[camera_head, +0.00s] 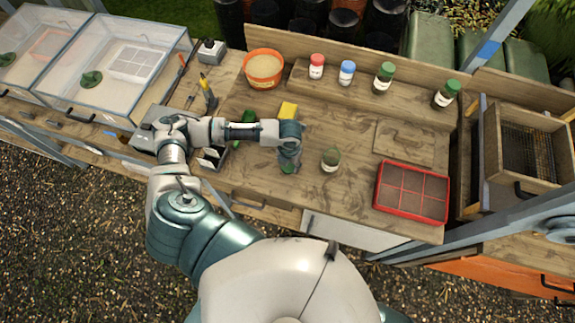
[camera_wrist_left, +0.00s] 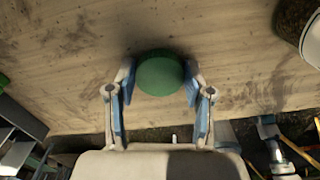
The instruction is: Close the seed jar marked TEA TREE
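My left gripper (camera_head: 289,162) points down at the bench just left of an open glass jar (camera_head: 331,160) with a pale label, too small to read. The jar stands upright and shows partly at the top right of the left wrist view (camera_wrist_left: 311,38). A round green lid (camera_wrist_left: 160,75) lies between my left fingertips (camera_wrist_left: 160,72), one on each side, close to its edge. A bit of the lid shows below the gripper in the head view (camera_head: 288,169). Whether the fingers press on it is unclear. My right gripper is in neither view.
Capped jars stand on the back shelf: red-capped (camera_head: 317,66), blue-capped (camera_head: 347,72) and green-capped (camera_head: 384,78), (camera_head: 446,94). A red divided tray (camera_head: 411,192) lies right of the open jar.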

